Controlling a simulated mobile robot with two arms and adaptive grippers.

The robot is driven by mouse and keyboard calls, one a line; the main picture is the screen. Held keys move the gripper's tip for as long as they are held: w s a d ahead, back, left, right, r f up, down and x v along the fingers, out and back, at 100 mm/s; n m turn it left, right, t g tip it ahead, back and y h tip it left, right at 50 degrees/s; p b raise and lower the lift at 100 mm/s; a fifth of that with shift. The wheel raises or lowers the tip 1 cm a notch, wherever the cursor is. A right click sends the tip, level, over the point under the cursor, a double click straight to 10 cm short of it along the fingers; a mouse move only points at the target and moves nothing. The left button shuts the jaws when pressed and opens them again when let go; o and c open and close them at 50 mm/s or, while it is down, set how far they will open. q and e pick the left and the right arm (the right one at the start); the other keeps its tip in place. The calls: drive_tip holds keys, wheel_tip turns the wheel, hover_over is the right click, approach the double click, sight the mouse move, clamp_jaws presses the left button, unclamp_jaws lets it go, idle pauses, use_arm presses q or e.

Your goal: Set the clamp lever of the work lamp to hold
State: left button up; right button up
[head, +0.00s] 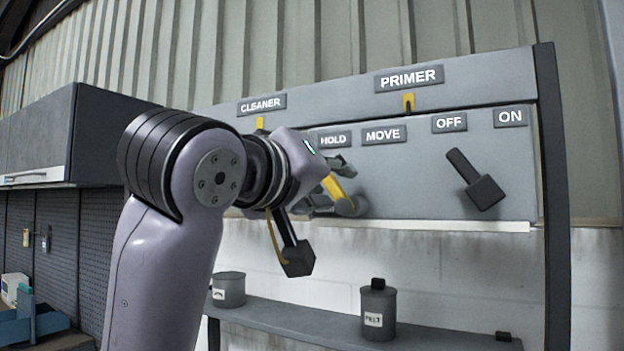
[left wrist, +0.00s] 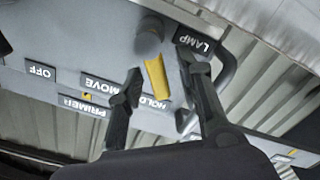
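The clamp lever (head: 334,188) is a yellow bar on a round grey pivot, on the grey panel. It tilts up and left toward the HOLD label (head: 333,139); the MOVE label (head: 383,135) is to the right. In the left wrist view, where the panel is upside down, the yellow lever (left wrist: 157,78) points at HOLD. My left gripper (head: 334,184) is at the lever. In the left wrist view its two fingers (left wrist: 165,70) stand apart on either side of the lever, with gaps visible. My right gripper is not in view.
A black lever (head: 475,180) sits under OFF and ON on the right. A shelf (head: 290,320) with cans is below the panel. A LAMP label (left wrist: 193,42) is near the right finger.

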use_arm(q)
drive_tip(key=v, duration=1.1)
drive_tip(key=shift+s+a, duration=0.15)
drive_tip(key=shift+a, duration=0.05)
